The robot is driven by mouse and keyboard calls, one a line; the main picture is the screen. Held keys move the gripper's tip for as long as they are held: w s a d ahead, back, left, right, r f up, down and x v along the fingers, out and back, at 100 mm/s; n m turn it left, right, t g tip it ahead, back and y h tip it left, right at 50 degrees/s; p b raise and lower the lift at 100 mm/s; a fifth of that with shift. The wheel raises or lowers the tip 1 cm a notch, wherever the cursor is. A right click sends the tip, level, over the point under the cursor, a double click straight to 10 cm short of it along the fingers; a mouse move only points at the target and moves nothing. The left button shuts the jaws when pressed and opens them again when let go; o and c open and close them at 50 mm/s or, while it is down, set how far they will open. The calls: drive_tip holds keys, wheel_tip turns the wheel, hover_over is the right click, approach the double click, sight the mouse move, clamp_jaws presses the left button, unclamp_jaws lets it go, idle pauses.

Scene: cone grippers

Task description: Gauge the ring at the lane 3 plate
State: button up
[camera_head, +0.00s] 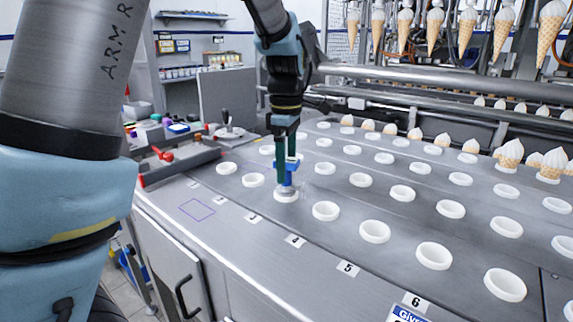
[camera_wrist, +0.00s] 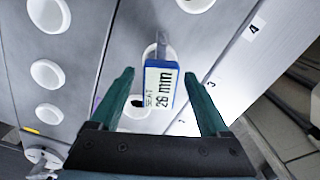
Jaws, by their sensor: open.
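A blue gauge (camera_head: 287,173) with a pale label reading "SEAT 26 mm" stands upright at the front ring (camera_head: 286,197) of lane 3, behind the "3" plate (camera_head: 251,217). Its grey lower end is at the ring's opening; how deep it sits I cannot tell. The gauge (camera_wrist: 161,88) also shows in the wrist view. My gripper (camera_head: 287,160) is above the ring, pointing down. In the wrist view my gripper (camera_wrist: 158,82) is open, one green finger on each side of the gauge, with gaps visible between. The ring is mostly hidden behind the gauge there.
Other white rings (camera_head: 326,211) stand in rows on the grey deck (camera_head: 330,190) close around. A purple outlined rectangle (camera_head: 197,210) on the front ledge is empty. A tray with red clamps (camera_head: 165,154) lies left. Cones (camera_head: 433,28) hang at the back.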

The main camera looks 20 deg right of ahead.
wheel_tip(320, 180, up, 11)
drive_tip(key=shift+f+b, duration=0.1)
drive_tip(key=shift+b, duration=0.3)
idle(0.7)
